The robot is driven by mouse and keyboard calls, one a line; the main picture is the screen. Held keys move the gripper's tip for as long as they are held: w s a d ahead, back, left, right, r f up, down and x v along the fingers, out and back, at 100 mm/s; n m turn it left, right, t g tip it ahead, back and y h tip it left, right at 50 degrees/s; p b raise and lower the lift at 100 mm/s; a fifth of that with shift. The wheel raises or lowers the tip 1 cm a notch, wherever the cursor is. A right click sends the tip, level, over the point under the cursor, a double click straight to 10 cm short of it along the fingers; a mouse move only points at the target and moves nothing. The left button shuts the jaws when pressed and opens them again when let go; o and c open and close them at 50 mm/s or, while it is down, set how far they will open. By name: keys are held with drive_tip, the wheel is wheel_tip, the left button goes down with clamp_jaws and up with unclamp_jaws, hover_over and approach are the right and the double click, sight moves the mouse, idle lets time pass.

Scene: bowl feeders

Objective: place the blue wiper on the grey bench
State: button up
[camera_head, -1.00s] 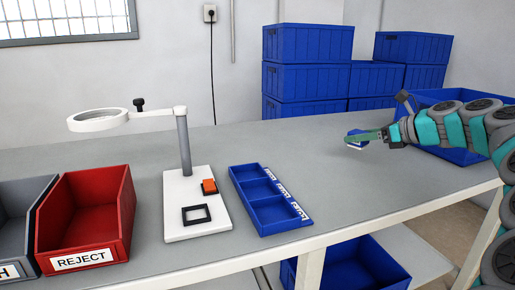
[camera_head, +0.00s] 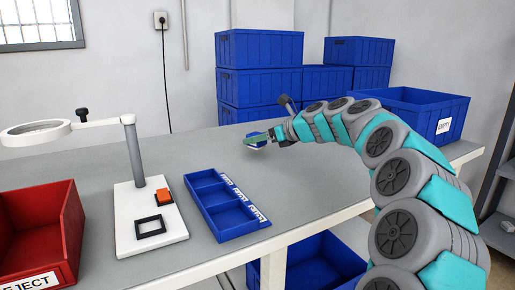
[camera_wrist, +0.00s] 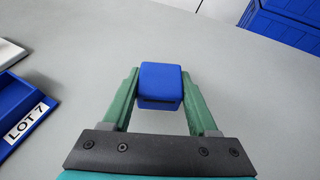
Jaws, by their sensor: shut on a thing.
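The blue wiper (camera_wrist: 161,85) is a small blue block with a dark slot, held between the green fingers of my gripper (camera_wrist: 160,92) in the wrist view. In the head view my gripper (camera_head: 256,140) is shut on the wiper (camera_head: 255,137), over the back middle of the grey bench (camera_head: 310,185). Bare bench surface (camera_wrist: 230,80) shows around the wiper in the wrist view. I cannot tell whether the wiper touches the bench or hangs just above it.
A blue three-part tray (camera_head: 222,205) with labels lies left of my gripper. A magnifier stand (camera_head: 130,150) and a red reject bin (camera_head: 45,225) are farther left. Blue crates (camera_head: 258,85) are stacked behind, and an "EMPTY" crate (camera_head: 410,108) stands right. The bench around my gripper is clear.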

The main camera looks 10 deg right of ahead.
sight(263, 146)
wheel_tip(263, 146, down, 3)
drive_tip(key=shift+r, duration=0.1)
drive_tip(key=o, duration=1.4)
drive_tip(key=shift+c, duration=0.2)
drive_tip(key=v, duration=1.2)
drive_tip(key=shift+p, duration=0.35)
